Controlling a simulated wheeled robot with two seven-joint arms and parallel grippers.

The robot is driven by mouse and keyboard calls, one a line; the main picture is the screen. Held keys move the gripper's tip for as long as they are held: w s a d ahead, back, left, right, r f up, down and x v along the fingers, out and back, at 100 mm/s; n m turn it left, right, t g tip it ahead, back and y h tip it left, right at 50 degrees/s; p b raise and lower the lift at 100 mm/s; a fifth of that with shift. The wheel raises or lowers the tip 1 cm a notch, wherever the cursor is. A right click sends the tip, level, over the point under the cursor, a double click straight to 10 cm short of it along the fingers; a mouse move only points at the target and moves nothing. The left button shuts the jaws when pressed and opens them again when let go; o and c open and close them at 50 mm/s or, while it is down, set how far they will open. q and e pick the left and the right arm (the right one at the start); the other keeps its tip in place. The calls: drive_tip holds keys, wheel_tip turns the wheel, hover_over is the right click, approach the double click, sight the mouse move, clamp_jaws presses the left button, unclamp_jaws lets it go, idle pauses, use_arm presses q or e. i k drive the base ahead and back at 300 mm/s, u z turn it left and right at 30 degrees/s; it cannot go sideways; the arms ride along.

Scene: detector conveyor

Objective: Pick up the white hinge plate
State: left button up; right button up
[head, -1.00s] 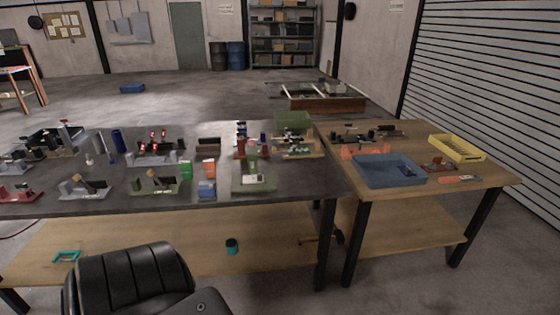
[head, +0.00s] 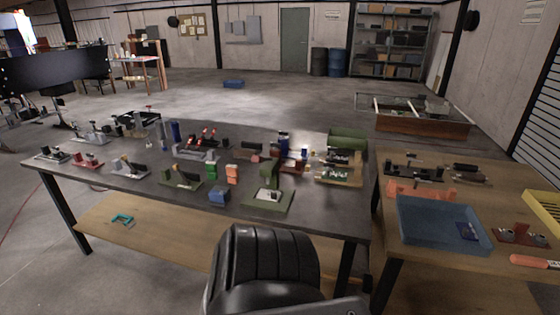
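A small white piece (head: 268,195) lies on a green fixture (head: 270,206) near the front right of the dark table. It may be the white hinge plate, but it is too small to tell for sure. Neither of my grippers is in the head view.
The dark table (head: 315,211) holds several small fixtures and blocks. A wooden table (head: 420,265) at right holds a blue tray (head: 440,212) and a yellow crate (head: 548,212). Open floor (head: 60,280) lies at left.

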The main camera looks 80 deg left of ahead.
sight(268, 192)
drive_tip(key=u, duration=0.4)
drive_tip(key=i, duration=0.7)
drive_tip(key=u, duration=1.2)
drive_tip(key=i, duration=0.55)
drive_tip(key=u, duration=0.55)
